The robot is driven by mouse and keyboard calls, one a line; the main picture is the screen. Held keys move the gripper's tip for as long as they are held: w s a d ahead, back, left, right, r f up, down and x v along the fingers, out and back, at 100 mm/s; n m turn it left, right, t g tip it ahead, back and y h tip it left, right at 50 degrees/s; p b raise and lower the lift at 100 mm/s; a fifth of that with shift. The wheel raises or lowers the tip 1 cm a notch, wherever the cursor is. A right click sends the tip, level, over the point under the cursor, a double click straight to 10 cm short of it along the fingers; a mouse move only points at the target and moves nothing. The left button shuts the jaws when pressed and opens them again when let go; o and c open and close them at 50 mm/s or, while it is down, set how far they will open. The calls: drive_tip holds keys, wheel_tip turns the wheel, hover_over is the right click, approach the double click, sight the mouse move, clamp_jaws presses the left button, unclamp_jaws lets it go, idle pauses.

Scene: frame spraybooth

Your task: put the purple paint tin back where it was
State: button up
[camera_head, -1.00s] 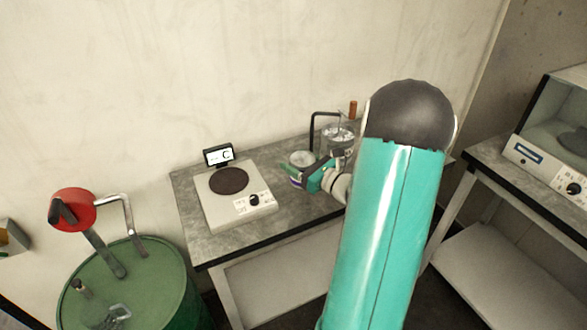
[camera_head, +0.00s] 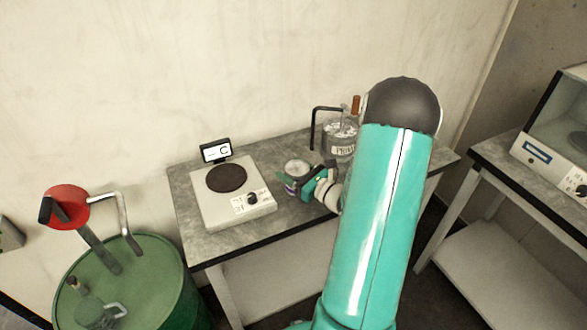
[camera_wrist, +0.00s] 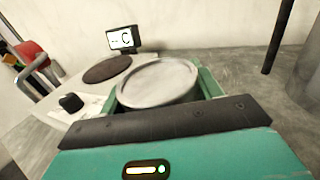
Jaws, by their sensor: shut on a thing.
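The paint tin (camera_head: 295,178) has a pale round lid and a purple and white side in the head view. It is at the grey bench, just right of the scale. My teal gripper (camera_head: 297,186) reaches it from the right and is shut on it. In the wrist view the tin's grey lid (camera_wrist: 158,82) sits between the two green fingers (camera_wrist: 160,98). The tin looks upright. I cannot tell whether its base touches the bench top.
A scale (camera_head: 232,196) with a dark round plate and a small display (camera_head: 215,151) stands on the bench (camera_head: 290,217), left of the tin. A clear labelled jar (camera_head: 341,139) and a black bent rod (camera_head: 313,125) are behind. A green drum (camera_head: 130,285) stands at left.

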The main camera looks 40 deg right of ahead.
drive_tip(key=shift+s+r, duration=0.15)
drive_tip(key=shift+s, duration=0.15)
drive_tip(key=o, duration=0.9)
drive_tip(key=shift+w+f, duration=0.15)
drive_tip(key=shift+f, duration=0.1)
drive_tip(key=o, duration=0.5)
drive_tip(key=shift+r, duration=0.1)
drive_tip(key=shift+s+d+r, duration=0.1)
drive_tip(key=shift+s, duration=0.1)
drive_tip(key=s, duration=0.7)
drive_tip(key=s+d, duration=0.1)
drive_tip(key=s, duration=0.3)
drive_tip(key=shift+s, duration=0.3)
